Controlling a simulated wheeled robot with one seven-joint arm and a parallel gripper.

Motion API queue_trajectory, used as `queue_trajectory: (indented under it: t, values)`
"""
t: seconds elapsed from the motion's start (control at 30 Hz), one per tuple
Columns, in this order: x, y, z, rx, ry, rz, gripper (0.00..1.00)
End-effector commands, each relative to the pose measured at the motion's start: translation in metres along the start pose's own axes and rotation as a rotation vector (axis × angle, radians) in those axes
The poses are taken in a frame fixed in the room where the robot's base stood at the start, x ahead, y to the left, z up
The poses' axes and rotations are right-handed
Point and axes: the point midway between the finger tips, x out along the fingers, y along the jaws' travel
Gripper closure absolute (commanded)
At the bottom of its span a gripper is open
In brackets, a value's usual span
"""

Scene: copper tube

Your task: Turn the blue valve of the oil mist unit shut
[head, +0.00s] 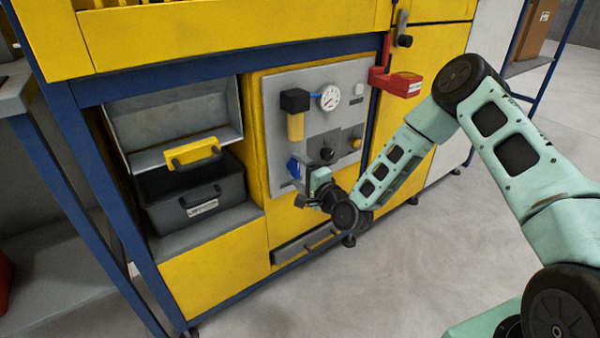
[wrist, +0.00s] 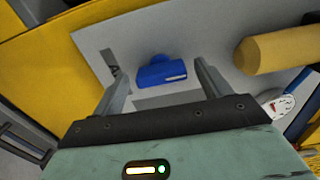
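The blue valve (head: 293,167) is on the grey panel (head: 275,130) of the yellow oil mist unit, low on its left side; my gripper partly hides it in the head view. In the wrist view the valve's blue handle (wrist: 162,76) lies crosswise, with a round blue part behind it. My gripper (head: 302,180) is right at the valve, seen from behind and to the side. In the wrist view my gripper (wrist: 160,70) is open, one finger on each side of the handle with gaps to both. I cannot tell how deep the handle sits between the fingers.
Above the valve are a yellow filter bowl (head: 296,127) with a black top and a round gauge (head: 330,97). A black knob (head: 327,154) is to the right. A dark toolbox (head: 195,200) stands open at left. A red bracket (head: 400,82) juts out upper right.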

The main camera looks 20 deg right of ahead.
Motion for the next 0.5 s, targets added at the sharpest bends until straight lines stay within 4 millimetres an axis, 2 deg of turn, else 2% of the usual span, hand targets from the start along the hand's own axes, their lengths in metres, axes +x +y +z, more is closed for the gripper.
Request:
queue_trajectory:
  t: [0.27, 0.37, 0.5]
  values:
    - [-0.002, -0.001, -0.001, -0.002, 0.001, -0.001, 0.24]
    - [-0.011, -0.001, -0.001, -0.002, 0.002, 0.001, 0.24]
    - [-0.036, -0.001, -0.001, 0.0, 0.001, 0.003, 0.24]
